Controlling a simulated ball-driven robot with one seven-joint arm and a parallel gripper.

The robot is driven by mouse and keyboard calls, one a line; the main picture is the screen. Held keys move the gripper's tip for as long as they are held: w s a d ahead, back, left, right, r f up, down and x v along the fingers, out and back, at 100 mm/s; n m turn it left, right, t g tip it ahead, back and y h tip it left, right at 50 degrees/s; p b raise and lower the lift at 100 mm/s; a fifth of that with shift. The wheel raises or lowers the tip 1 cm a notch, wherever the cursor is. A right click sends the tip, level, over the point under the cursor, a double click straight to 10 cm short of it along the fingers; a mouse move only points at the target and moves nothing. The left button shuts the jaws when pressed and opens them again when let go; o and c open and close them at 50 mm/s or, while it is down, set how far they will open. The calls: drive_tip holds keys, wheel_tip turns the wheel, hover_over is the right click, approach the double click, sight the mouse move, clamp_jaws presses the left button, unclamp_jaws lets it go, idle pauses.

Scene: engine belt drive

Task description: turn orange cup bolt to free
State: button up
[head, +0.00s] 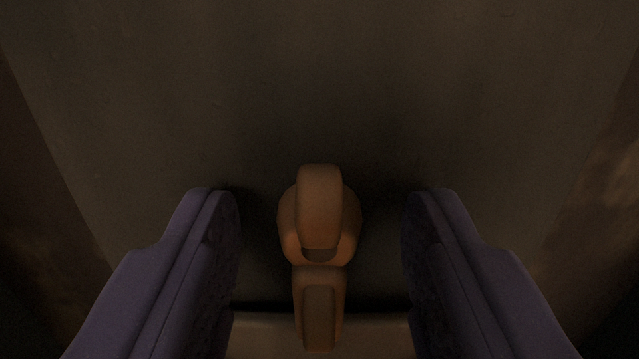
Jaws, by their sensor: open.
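The orange cup bolt (320,215) is in the lower middle of the head view. It has a rounded body with a raised bar across its front, and a narrow orange stem runs down from it toward the bottom edge. My gripper (320,225) is open, with one purple-grey finger on each side of the bolt. Clear gaps show between the bolt and both fingers, so neither touches it. How the bolt is seated behind its body is hidden.
A dark, flat panel (320,80) fills the background behind the bolt. Brownish surfaces (610,180) flank it at left and right. A paler ledge (260,337) crosses the bottom between the fingers. The picture is dim.

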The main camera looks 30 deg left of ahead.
drive_tip(key=shift+c, duration=0.3)
clamp_jaws()
drive_tip(key=shift+n+b, duration=0.3)
drive_tip(key=shift+b, duration=0.05)
drive_tip(key=n+b, duration=0.3)
drive_tip(key=shift+a+f+n, duration=0.1)
drive_tip(key=shift+f+n, duration=0.1)
drive_tip(key=shift+n, duration=0.1)
drive_tip(key=n+b, duration=0.7)
drive_tip(key=n, duration=0.2)
drive_tip(key=n+b, duration=0.3)
drive_tip(key=n, duration=0.1)
drive_tip(key=shift+n, duration=0.3)
